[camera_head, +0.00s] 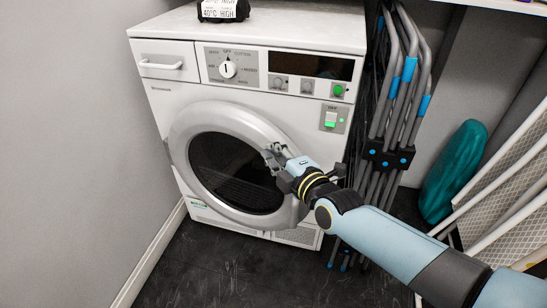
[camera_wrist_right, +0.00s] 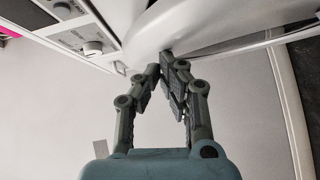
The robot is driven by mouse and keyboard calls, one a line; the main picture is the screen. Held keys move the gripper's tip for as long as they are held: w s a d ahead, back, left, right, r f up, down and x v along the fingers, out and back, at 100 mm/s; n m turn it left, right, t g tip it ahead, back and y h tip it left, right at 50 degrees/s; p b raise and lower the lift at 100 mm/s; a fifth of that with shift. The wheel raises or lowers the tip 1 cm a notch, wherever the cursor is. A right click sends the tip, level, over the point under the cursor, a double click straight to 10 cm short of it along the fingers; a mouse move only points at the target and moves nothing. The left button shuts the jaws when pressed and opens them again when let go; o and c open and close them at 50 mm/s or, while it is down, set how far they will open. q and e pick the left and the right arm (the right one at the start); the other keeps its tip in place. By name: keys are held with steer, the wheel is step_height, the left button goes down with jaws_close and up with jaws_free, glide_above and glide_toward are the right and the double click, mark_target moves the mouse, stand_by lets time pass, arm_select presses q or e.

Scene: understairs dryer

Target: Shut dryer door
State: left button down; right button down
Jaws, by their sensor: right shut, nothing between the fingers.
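The white dryer (camera_head: 180,108) stands against the wall in the head view. Its round door has a pale ring (camera_head: 190,121) around dark glass (camera_head: 225,170). The door lies close to the dryer front; I cannot tell whether it is fully latched. My right gripper (camera_head: 271,156) is in front of the door's right part and hides some of the ring and glass. In the right wrist view, the gripper (camera_wrist_right: 167,56) has its fingertips together, empty, at or very near the curved white door rim (camera_wrist_right: 205,18); contact is unclear. My left gripper is out of view.
A black labelled item (camera_head: 222,10) sits on top. Grey folded poles (camera_head: 400,90), a teal object (camera_head: 452,170) and a white rack (camera_head: 510,210) crowd the right. Dark floor (camera_head: 215,265) is clear in front.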

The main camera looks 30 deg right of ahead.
mark_target(287, 138)
steer(key=shift+w+d, duration=0.1)
steer(key=shift+d, duration=0.05)
steer(key=w+d, duration=0.1)
steer(key=d, duration=0.1)
steer(key=w+d, duration=0.2)
steer(key=d, duration=0.1)
steer(key=shift+d+f, duration=0.1)
steer(key=shift+d, duration=0.2)
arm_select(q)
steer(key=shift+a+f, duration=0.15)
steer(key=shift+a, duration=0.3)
arm_select(e)
steer(key=shift+w+d+r, duration=0.25)
steer(key=shift+w+r, duration=0.1)
steer(key=shift+s, duration=0.1)
